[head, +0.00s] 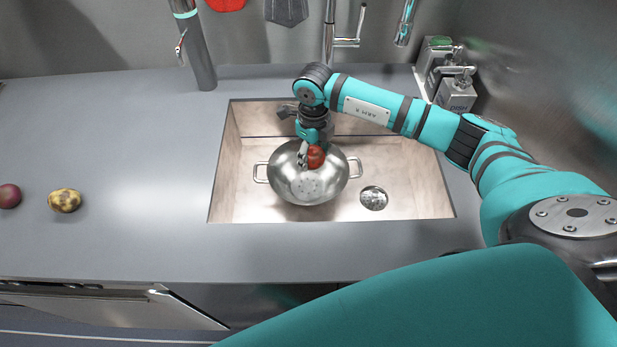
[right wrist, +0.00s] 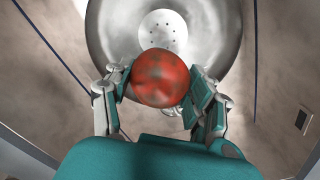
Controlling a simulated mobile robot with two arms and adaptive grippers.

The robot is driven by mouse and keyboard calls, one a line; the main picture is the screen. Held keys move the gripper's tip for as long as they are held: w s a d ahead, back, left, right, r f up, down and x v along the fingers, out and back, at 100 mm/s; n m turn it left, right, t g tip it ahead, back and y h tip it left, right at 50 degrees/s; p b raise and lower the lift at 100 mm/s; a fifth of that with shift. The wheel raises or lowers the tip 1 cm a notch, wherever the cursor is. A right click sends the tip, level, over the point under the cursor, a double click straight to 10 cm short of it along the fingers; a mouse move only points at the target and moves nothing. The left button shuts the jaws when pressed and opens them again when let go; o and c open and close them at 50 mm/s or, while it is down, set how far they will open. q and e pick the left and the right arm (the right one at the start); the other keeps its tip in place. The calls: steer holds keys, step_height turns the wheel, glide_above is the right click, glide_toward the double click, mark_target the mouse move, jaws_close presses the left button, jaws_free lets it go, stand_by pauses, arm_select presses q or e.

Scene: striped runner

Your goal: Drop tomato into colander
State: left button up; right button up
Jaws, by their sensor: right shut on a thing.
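The red tomato (head: 316,157) is held between the fingers of my right gripper (head: 309,155), over the colander. In the right wrist view the tomato (right wrist: 160,73) sits between the two fingertips of the gripper (right wrist: 158,80), with the colander bowl behind it. The metal colander (head: 290,185) has two side handles and a perforated bottom, and stands in the sink. The right wrist view shows its bowl (right wrist: 110,25) with nothing else visible inside. How far the tomato is above the bowl's bottom is hard to tell. My left gripper is not in view.
The sink (head: 400,195) has a drain (head: 373,198) right of the colander. A potato (head: 64,200) and a dark red round item (head: 9,196) lie on the left counter (head: 140,150). Soap dispensers (head: 455,92) stand at the back right; taps (head: 197,50) rise behind the sink.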

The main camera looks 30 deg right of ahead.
step_height(320, 180, down, 5)
steer(key=b, duration=0.3)
steer(key=shift+s+r, duration=0.1)
steer(key=shift+r, duration=0.05)
steer(key=shift+f, duration=0.25)
steer(key=o, duration=1.3)
step_height(320, 180, up, 12)
